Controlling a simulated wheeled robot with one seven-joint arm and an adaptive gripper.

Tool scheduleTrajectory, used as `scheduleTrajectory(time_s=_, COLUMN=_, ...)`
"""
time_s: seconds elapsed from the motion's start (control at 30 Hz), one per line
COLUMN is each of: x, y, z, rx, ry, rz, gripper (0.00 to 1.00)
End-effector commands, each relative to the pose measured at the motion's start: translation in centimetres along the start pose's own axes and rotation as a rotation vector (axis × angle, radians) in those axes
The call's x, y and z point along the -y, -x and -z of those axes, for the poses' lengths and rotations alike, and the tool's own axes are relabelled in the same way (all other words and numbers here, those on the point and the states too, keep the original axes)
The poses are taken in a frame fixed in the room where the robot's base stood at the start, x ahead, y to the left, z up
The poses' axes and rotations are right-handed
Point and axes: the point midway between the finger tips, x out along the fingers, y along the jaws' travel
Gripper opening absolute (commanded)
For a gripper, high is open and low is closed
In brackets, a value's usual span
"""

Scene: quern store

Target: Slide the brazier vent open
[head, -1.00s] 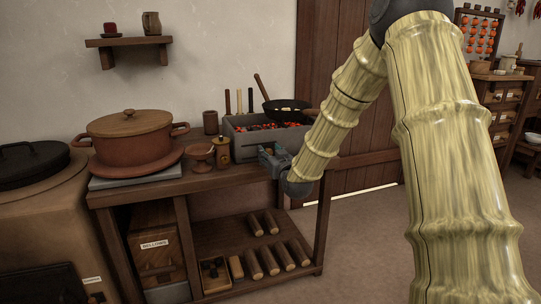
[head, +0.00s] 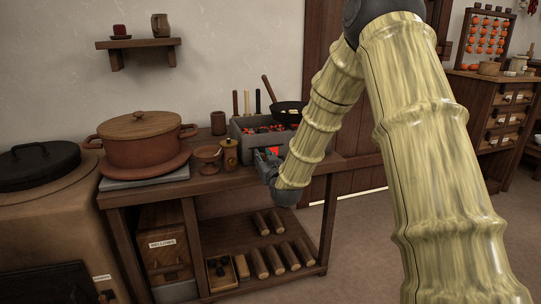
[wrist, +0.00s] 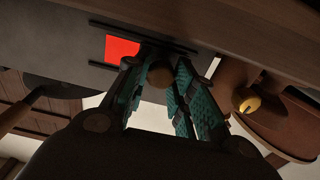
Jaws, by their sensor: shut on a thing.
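The brazier (head: 243,143) is a grey box of glowing coals on the wooden bench. It also fills the upper left of the wrist view (wrist: 60,45). A bright red vent opening (wrist: 122,49) shows in its front between two dark rails; it appears in the head view as a red patch (head: 273,150). My gripper (head: 265,157) is at the brazier's front, beside the opening. In the wrist view my gripper (wrist: 160,68) is shut on a round brown knob (wrist: 160,75). The vent's sliding plate is mostly hidden behind the fingers.
A small lidded jar (head: 230,153) and a clay cup (head: 208,157) stand left of the brazier, close to my gripper. A large lidded pot (head: 140,151) is further left. A black pan (head: 288,112) sits over the coals. Logs lie on the lower shelf.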

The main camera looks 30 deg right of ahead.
Motion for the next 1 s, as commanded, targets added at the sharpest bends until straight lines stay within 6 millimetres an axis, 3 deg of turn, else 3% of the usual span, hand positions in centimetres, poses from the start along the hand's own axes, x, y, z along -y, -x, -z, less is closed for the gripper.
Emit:
scheduleTrajectory(time_s=0.17, x=0.5, y=0.0, z=-0.1, rx=0.0, ry=-0.001, rz=0.007, gripper=0.0)
scheduleTrajectory(time_s=0.2, x=0.5, y=0.0, z=-0.1, rx=0.0, ry=-0.001, rz=0.008, gripper=0.27)
scheduleTrajectory(time_s=0.3, x=0.5, y=0.0, z=-0.1, rx=0.001, ry=-0.001, rz=0.008, gripper=0.45)
scheduleTrajectory(time_s=0.73, x=0.1, y=0.6, z=-0.1, rx=0.002, ry=-0.001, rz=0.003, gripper=0.46)
scheduleTrajectory(time_s=1.0, x=0.2, y=4.6, z=-0.1, rx=0.002, ry=-0.001, rz=0.004, gripper=0.46)
